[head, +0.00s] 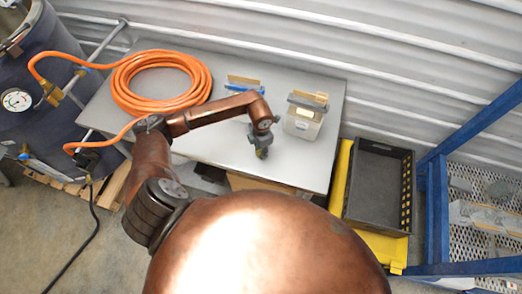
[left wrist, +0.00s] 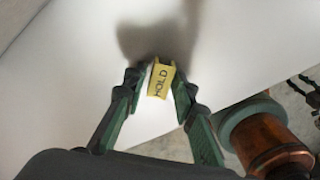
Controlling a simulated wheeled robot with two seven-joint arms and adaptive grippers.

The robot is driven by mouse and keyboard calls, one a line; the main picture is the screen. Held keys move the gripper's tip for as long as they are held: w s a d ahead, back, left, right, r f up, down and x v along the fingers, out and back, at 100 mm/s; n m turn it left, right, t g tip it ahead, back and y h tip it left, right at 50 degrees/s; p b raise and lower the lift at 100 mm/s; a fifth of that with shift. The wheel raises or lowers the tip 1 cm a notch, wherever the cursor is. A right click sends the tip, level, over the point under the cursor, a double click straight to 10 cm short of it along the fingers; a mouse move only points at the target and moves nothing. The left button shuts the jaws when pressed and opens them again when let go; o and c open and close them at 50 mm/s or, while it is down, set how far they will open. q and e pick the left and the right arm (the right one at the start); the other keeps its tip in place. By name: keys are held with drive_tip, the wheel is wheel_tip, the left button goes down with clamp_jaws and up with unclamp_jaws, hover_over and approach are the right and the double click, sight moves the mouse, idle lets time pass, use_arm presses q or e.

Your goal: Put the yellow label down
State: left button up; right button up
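The yellow label (left wrist: 161,80), marked HOLD, sits between the fingertips of my left gripper (left wrist: 159,82) in the left wrist view. The fingers touch it on both sides, and its printed face is toward the camera. In the head view my left gripper (head: 262,152) is over the front part of the grey table (head: 225,147). The label is too small to make out clearly there. The gripper's shadow falls on the pale tabletop beyond the label in the left wrist view.
An orange hose coil (head: 114,82) lies on the table's left part. A black crate (head: 378,190) is beyond the table's right edge. Tabletop left of the gripper is bare.

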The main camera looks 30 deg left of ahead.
use_arm(q)
drive_tip(key=shift+o, duration=0.8)
drive_tip(key=shift+r, duration=0.15)
drive_tip(key=shift+r, duration=0.35)
wheel_tip(320, 180, up, 11)
drive_tip(key=b, duration=0.2)
drive_tip(key=shift+r, duration=0.2)
